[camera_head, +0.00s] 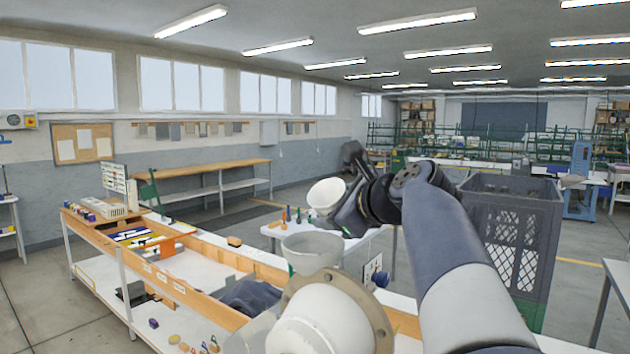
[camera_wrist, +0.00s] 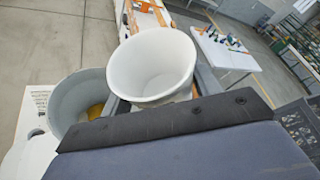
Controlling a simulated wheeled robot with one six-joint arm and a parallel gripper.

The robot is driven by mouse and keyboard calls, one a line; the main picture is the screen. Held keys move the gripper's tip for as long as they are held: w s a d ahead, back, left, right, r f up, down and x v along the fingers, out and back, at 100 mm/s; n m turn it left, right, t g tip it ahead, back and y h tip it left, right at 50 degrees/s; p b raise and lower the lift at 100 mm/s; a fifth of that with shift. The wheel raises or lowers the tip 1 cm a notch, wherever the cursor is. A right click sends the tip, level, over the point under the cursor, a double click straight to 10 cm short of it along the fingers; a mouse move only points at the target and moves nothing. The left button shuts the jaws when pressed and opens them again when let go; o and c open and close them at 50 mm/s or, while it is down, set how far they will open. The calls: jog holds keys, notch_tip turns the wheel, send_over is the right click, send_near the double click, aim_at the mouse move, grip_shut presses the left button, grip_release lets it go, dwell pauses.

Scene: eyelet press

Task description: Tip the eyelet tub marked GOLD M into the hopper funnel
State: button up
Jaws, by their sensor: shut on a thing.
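A white round tub (camera_head: 323,196) is held up by my gripper (camera_head: 344,213), whose dark jaws are shut on its side. The tub is tilted, its mouth turned partly to the left. In the wrist view the tub (camera_wrist: 150,68) shows a bare white inside, with no eyelets visible. No GOLD M mark can be read on it. The grey hopper funnel (camera_head: 311,252) is just below and in front of the tub in the head view. In the wrist view the funnel (camera_wrist: 66,98) is left of the tub, with gold-yellow material at its bottom.
A wooden-edged bench (camera_head: 205,250) with trays and a dark cloth (camera_head: 252,297) runs along the left. A small white table (camera_head: 350,238) with coloured tools is behind the tub. A large dark crate (camera_head: 512,235) stands at the right, beyond my arm.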

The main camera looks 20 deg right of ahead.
jog(key=m, duration=0.1)
jog(key=f+m+g+y, duration=0.1)
jog(key=shift+s+a+m, duration=0.15)
jog(key=shift+a+m, duration=0.2)
jog(key=shift+m, duration=0.05)
jog(key=shift+s+a+f+m+g+y, duration=0.1)
jog(key=shift+a+f+m+g+y, duration=0.15)
jog(key=shift+m+y, duration=0.25)
jog(key=shift+s+a+f+m+g+y, duration=0.15)
jog(key=shift+m+g+y, duration=0.25)
jog(key=shift+m, duration=0.2)
